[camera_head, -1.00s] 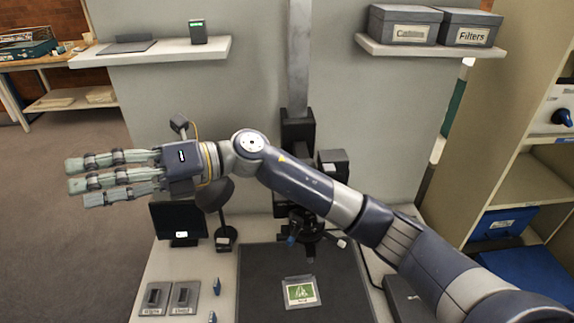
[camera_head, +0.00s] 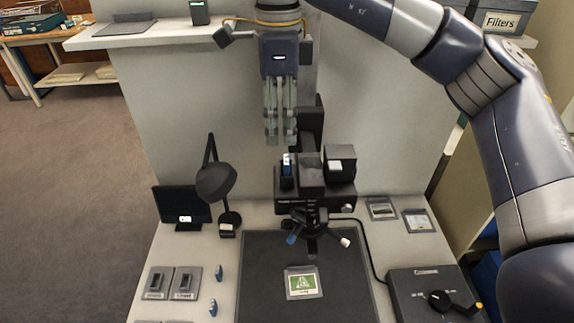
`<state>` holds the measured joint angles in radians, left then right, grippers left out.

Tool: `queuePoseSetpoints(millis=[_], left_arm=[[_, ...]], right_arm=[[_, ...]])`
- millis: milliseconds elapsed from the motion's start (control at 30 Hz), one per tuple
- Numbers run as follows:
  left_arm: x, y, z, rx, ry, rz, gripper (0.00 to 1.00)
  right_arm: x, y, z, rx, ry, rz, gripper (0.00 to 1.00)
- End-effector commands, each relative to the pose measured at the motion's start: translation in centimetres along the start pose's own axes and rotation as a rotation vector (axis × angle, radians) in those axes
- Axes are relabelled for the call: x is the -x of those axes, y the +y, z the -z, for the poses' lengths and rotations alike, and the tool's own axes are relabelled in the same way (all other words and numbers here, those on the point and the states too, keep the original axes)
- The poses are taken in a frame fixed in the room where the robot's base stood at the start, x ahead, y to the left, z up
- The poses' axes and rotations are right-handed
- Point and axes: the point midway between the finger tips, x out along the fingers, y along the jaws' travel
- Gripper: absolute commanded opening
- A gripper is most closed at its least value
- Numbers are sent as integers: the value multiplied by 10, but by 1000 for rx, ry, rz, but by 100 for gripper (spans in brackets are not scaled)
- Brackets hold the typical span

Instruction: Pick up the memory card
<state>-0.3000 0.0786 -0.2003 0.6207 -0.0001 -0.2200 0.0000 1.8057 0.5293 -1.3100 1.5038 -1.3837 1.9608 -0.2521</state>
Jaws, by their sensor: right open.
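A small blue piece with a white mark (camera_head: 287,164) stands upright in a black holder on top of the camera stand's head (camera_head: 312,172). It looks like the memory card, but it is too small to be sure. My right gripper (camera_head: 280,138) hangs fingers down just above and slightly left of this blue piece. It is open, with nothing seen between its fingers. My left gripper is not in view.
A dark mat (camera_head: 265,295) holds a green picture in a clear sleeve (camera_head: 302,284). A lamp (camera_head: 216,184) and small monitor (camera_head: 181,208) stand left, near two labelled trays (camera_head: 171,283). A black control box (camera_head: 430,295) sits right. A shelf (camera_head: 110,40) juts out at upper left.

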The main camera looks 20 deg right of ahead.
Motion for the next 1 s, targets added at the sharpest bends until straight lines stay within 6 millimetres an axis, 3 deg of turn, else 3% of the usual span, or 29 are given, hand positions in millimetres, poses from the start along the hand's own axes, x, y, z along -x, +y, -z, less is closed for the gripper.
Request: queuePoseSetpoints(millis=[100,367,633,933,1000], left_arm=[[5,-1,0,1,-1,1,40],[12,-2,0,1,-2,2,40],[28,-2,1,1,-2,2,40],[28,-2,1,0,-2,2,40],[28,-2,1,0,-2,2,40]], right_arm=[[-19,0,0,0,0,-4,53],[-39,0,2,0,-2,-4,53],[-77,-2,5,1,-2,-4,53],[-85,-2,5,1,-5,-3,53],[-85,-2,5,1,-5,-3,40]])
